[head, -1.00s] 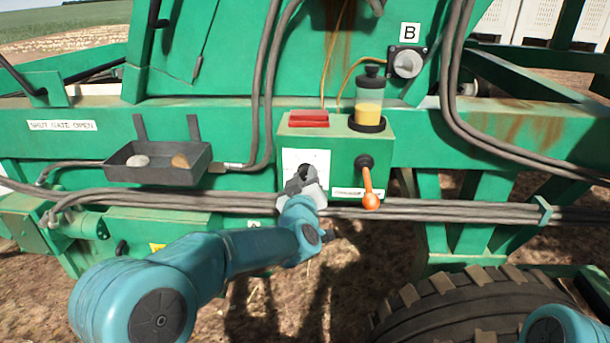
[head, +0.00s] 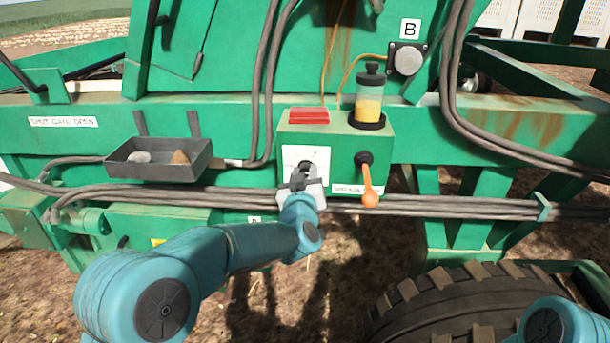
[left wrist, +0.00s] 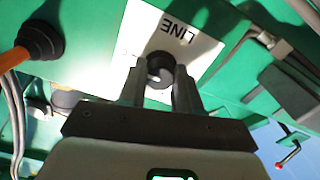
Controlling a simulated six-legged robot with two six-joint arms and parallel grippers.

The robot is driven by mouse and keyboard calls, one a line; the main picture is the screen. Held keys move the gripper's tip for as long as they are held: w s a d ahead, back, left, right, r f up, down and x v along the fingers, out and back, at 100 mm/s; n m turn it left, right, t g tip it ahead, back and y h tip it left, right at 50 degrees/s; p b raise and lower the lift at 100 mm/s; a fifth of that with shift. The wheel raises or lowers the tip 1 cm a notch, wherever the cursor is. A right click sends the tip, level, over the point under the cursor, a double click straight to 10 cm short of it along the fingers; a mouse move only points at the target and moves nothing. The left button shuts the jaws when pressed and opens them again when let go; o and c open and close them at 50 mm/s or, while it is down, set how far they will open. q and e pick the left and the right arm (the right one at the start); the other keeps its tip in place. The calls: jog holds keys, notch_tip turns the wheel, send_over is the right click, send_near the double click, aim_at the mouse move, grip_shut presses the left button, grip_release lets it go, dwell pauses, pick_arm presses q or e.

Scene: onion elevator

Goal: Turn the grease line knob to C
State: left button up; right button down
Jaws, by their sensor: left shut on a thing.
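The grease line knob (left wrist: 160,68) is a dark round knob on a white label plate (left wrist: 200,45) marked LINE. In the head view the plate (head: 320,156) is on the front of the green box, and the knob (head: 305,166) is partly hidden by my gripper. My left gripper (head: 302,180) reaches the knob from below. In the left wrist view its two fingers (left wrist: 160,85) stand on either side of the knob, shut on it. The knob's pointer and most letters on the plate cannot be read. My right gripper is not in view.
An orange-handled lever (head: 369,190) hangs just right of the plate. A red block (head: 309,116) and an oil bottle (head: 369,97) sit on the box. Dark hoses (head: 420,207) run below it. A grey tray (head: 150,172) with stones is at the left.

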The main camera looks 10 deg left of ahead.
pick_arm(q)
jog(key=o, duration=1.1)
jog(key=shift+c, duration=0.2)
jog(key=s+b, duration=0.3)
jog(key=s, duration=1.3)
jog(key=shift+s+d, duration=0.2)
jog(key=shift+d, duration=0.05)
